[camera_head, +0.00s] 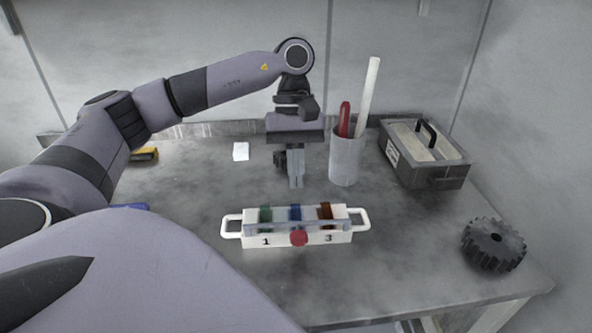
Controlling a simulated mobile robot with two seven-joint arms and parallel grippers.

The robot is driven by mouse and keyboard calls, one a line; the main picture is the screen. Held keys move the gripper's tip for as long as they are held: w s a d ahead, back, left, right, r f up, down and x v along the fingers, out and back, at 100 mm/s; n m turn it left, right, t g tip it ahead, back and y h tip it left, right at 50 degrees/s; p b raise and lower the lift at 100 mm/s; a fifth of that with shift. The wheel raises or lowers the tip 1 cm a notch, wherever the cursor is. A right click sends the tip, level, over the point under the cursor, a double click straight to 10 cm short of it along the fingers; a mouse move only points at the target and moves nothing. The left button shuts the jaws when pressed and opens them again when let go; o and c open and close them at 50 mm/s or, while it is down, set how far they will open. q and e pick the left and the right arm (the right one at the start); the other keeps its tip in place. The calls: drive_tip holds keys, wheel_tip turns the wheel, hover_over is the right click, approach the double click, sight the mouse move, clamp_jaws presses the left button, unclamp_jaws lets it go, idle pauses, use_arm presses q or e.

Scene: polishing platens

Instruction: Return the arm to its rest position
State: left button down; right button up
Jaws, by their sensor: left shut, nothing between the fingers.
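My left arm (225,85) comes in from the left, reaches over the table and bends down at the wrist. My left gripper (296,182) points down over the table, behind the white platen rack. Its fingers are together with nothing between them. The white rack (258,240) has a handle at each end and the numbers 1 and 3 on its front. Green (265,214), blue (295,213) and brown-red (325,212) pieces sit in it behind a clear strip, and a red knob (299,238) is at its front. My right gripper is out of view.
A grey cup (345,160) holding a red-handled tool and a white stick stands just right of my gripper. A white card (241,151) lies at the back. The front table is clear.

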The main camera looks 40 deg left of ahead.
use_arm(q)
drive_tip(key=shift+w+a+r, duration=0.15)
drive_tip(key=shift+r, duration=0.35)
drive_tip(key=shift+r, duration=0.1)
